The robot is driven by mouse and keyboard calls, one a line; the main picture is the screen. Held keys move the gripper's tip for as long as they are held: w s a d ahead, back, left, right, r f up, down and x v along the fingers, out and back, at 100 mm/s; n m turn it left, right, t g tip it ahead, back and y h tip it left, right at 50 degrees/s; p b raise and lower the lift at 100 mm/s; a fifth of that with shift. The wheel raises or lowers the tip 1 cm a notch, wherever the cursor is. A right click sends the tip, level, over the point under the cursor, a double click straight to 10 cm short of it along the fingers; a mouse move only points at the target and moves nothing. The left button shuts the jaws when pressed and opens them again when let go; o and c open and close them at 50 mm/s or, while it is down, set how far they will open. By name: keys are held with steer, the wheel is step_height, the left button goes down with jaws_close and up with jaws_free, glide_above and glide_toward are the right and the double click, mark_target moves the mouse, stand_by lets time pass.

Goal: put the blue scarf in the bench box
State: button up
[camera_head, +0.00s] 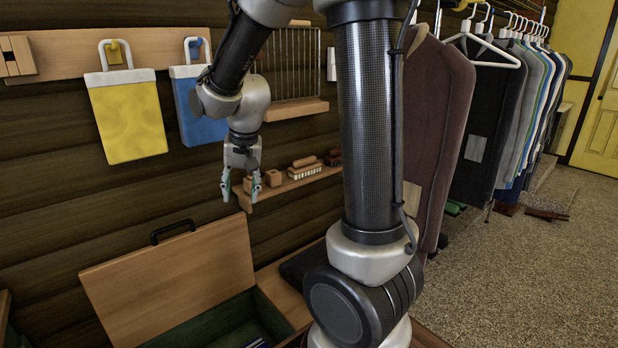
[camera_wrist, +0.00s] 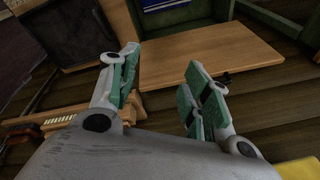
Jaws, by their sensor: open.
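The bench box (camera_head: 265,312) stands open at the lower left of the head view, its wooden lid (camera_head: 165,285) raised toward the wall. Its inside is green. A dark blue folded thing with pale stripes (camera_head: 257,343) lies inside; it also shows in the wrist view (camera_wrist: 165,5). It looks like the blue scarf, mostly cut off by the frame edges. My gripper (camera_head: 241,188) is open and empty, above and right of the lid, in front of the small wall shelf. In the wrist view its fingers (camera_wrist: 163,85) are apart with the lid (camera_wrist: 215,52) beyond them.
A yellow hanging piece (camera_head: 128,117) and a blue one (camera_head: 198,118) hang from wall pegs. The small shelf (camera_head: 290,184) holds brushes and blocks close to my gripper. Coats (camera_head: 435,130) hang on a rail at the right. The floor at right is mostly clear.

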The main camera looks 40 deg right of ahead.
steer(key=s+d+r+n, duration=0.1)
steer(key=s+r+n, duration=0.1)
steer(key=s, duration=0.5)
steer(key=s+d+r+n+t, duration=0.1)
steer(key=s+r+n, duration=0.1)
steer(key=s+r, duration=0.2)
steer(key=s+d+r+n, duration=0.2)
steer(key=s+r, duration=0.1)
steer(key=s, duration=0.7)
steer(key=shift+s+r, duration=0.2)
steer(key=shift+r, duration=0.05)
